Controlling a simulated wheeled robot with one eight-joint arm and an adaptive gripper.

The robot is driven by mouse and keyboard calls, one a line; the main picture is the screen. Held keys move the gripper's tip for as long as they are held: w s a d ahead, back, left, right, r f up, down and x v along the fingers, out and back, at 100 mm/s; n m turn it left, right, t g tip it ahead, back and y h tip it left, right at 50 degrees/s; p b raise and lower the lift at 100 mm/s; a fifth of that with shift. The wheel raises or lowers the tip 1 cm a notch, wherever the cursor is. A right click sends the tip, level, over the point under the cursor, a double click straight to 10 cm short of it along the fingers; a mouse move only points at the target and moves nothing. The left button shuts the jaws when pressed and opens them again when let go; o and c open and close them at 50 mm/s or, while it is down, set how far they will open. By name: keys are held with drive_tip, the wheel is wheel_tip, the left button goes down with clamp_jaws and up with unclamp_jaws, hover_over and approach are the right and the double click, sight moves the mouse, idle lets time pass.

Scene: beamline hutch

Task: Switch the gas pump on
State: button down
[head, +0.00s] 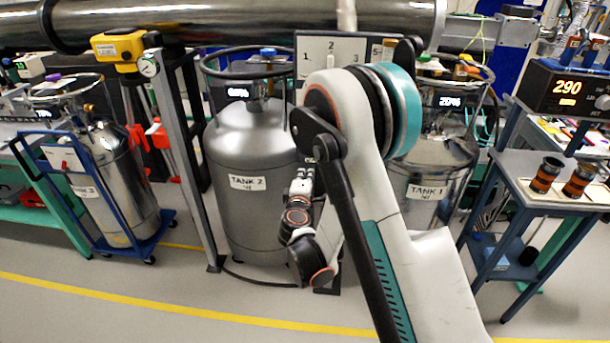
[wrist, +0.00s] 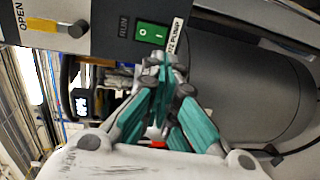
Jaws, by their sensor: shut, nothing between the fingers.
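In the wrist view a green rocker switch (wrist: 152,33) marked O and I sits on a grey panel. A white label (wrist: 176,37) beside it ends in "PUMP"; its start is hard to read. A dark window marked RUN (wrist: 123,28) is on its other side and looks unlit. My gripper (wrist: 163,62) is shut and empty, its fingertips just below the switch in the picture; I cannot tell whether they touch the panel. In the head view my gripper (head: 303,172) is in front of the Tank 2 dewar (head: 240,150), and my arm hides the switch.
A yellow handle marked OPEN (wrist: 40,25) with a dark knob is on the same panel. Tank 1 (head: 425,185) stands at the right behind my arm. A bench with a 290 display (head: 566,88) is farther right. A blue cart (head: 60,165) with a tank stands left. Front floor is clear.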

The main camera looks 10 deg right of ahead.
drive_tip(key=b+x, duration=0.3)
drive_tip(key=x, duration=0.7)
